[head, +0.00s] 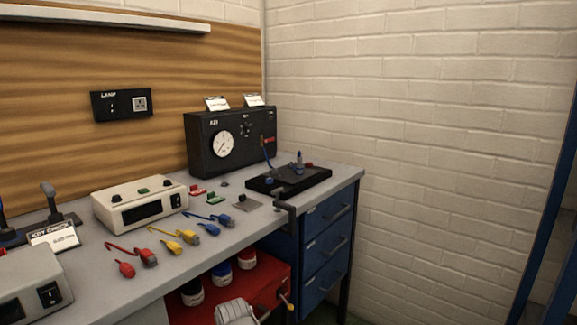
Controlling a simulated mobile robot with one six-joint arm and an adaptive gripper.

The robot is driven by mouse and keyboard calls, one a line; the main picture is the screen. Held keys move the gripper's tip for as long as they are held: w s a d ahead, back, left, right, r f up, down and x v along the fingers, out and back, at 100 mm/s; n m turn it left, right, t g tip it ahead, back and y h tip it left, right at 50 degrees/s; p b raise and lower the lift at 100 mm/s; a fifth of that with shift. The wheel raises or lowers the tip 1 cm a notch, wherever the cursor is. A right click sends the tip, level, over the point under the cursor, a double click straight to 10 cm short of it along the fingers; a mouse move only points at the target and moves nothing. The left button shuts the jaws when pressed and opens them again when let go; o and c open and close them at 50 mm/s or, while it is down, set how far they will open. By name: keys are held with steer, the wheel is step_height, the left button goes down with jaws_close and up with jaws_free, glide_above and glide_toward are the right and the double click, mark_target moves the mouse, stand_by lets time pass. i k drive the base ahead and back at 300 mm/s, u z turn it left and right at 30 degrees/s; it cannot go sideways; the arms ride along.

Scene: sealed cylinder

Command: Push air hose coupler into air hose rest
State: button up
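No part is plainly marked as the air hose coupler or the air hose rest, and both are too small to tell apart. A black tray-like base (318,178) lies on the right end of the bench. A thin blue line (265,154) rises from near this base towards a red piece (269,140) in front of the black gauge box (200,163).
Below are several jars and a red unit (268,282). A blue upright (545,220) stands far right.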

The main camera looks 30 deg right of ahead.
mark_target(299, 163)
steer(key=u, duration=0.3)
steer(key=k, duration=1.4)
steer(key=z, duration=0.8)
steer(key=i, duration=1.05)
steer(key=u, duration=0.05)
